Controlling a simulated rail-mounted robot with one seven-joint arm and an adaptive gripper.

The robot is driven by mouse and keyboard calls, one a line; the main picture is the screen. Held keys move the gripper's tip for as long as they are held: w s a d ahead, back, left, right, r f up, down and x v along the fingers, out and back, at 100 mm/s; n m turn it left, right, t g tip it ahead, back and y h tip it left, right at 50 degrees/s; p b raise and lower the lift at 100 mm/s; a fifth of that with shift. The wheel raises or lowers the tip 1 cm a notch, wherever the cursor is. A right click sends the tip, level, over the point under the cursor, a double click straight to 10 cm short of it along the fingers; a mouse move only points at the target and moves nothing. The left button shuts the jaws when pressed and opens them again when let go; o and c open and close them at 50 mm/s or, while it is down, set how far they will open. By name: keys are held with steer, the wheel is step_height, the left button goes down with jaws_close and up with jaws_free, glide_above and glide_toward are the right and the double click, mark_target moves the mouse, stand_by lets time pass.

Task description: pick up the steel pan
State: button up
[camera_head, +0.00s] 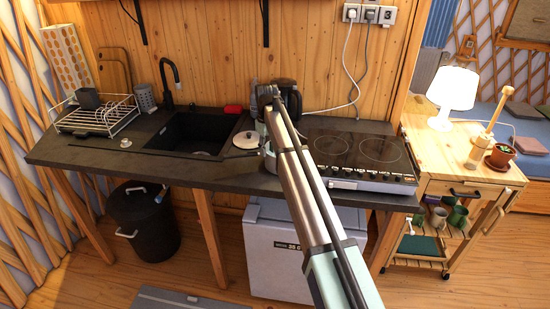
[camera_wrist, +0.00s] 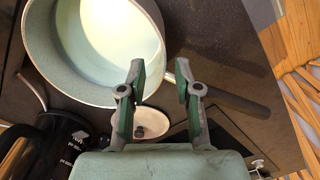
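The steel pan (camera_wrist: 62,50) fills the upper left of the wrist view, with a pale interior and a metal rim. Its dark handle (camera_wrist: 235,100) runs to the right, beyond my fingertips. In the head view the pan (camera_head: 269,157) is mostly hidden behind my arm, on the counter between sink and hob. My gripper (camera_wrist: 160,80) is open, its two green-padded fingers apart with nothing visibly held between them. The fingertips appear above the handle's root by the pan rim; I cannot tell the exact height gap. My gripper (camera_head: 268,92) is seen from behind in the head view.
A round pale lid with a dark knob (camera_head: 246,140) lies beside the pan. A black kettle (camera_head: 287,98) stands behind my gripper. The hob (camera_head: 358,153) is to the right, the black sink (camera_head: 195,133) to the left. The front counter left of the pan is mostly clear.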

mark_target(268, 169)
steer(key=shift+f+p, duration=0.7)
steer(key=shift+f, duration=2.4)
jaws_close()
